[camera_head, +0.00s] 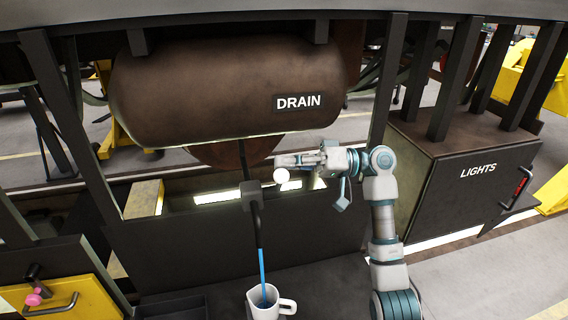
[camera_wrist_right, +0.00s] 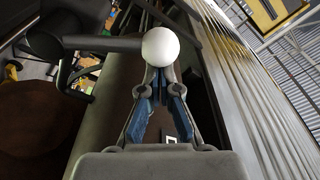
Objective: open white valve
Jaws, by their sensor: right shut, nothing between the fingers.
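The white valve knob (camera_head: 281,175) is a round ball under the brown tank marked DRAIN (camera_head: 225,88), to the right of the dark drain pipe (camera_head: 251,196). My right gripper (camera_head: 285,161) is shut and empty, right at the knob and slightly above it in the head view. In the right wrist view the white knob (camera_wrist_right: 161,47) sits at the fingertips of my right gripper (camera_wrist_right: 158,72), on the end of a dark lever (camera_wrist_right: 105,43). I cannot tell whether the fingers touch it. My left gripper is not in view.
A white jug (camera_head: 262,303) stands below the pipe, with a blue stream running down into it. A dark LIGHTS box (camera_head: 450,185) is at the right. A yellow drawer (camera_head: 70,300) with a pink knob is at the lower left. Dark posts flank the tank.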

